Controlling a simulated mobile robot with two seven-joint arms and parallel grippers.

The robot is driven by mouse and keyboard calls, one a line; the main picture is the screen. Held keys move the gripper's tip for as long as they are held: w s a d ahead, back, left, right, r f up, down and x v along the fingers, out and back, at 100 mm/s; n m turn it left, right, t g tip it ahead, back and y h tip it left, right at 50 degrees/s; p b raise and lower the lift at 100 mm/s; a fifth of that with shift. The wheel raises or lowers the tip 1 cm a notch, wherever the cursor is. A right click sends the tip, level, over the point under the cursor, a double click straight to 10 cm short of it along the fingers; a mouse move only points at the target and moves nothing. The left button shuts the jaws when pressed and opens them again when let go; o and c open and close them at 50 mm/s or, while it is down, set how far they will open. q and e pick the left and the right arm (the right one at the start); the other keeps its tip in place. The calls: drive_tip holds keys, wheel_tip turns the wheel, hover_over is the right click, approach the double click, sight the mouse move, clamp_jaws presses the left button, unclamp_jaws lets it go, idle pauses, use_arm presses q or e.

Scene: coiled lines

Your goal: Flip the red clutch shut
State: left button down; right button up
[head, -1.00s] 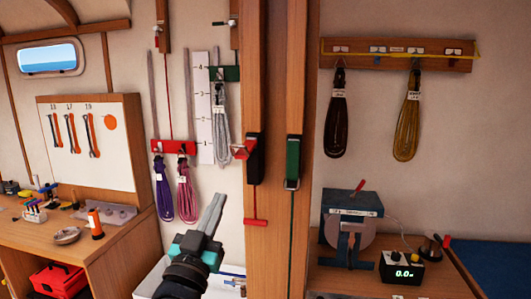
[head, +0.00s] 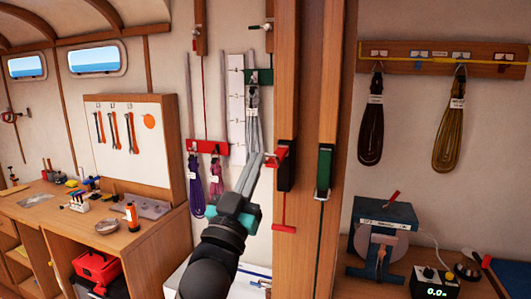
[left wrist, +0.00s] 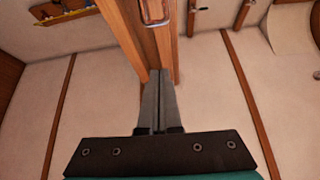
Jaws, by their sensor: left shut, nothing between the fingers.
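The red clutch (head: 285,165) is a dark body on the wooden post, with a red lever (head: 274,158) sticking out to its left. A red line with a red T-handle (head: 284,228) hangs below it. My left gripper (head: 258,162) is shut and empty, pointing up, its tips just left of the red lever in the head view. I cannot tell whether they touch it. The left wrist view shows the closed fingers (left wrist: 156,80) in front of the wooden post, and the red lever cannot be made out there. My right gripper is not in view.
A green clutch (head: 324,172) sits on the post to the right of the red one. Coiled lines hang from a red rack (head: 208,147) and a green rack (head: 259,76) behind my arm. A winch-like device (head: 385,235) stands on the right bench.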

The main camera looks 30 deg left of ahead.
use_arm(q)
drive_tip(key=p+x, duration=0.2)
drive_tip(key=x, duration=0.5)
drive_tip(key=shift+w+a+f, duration=0.1)
drive_tip(key=shift+w+f, duration=0.1)
drive_tip(key=shift+f, duration=0.8)
drive_tip(key=shift+w+a+f, duration=0.1)
drive_tip(key=shift+w+f, duration=0.1)
drive_tip(key=shift+f, duration=0.8)
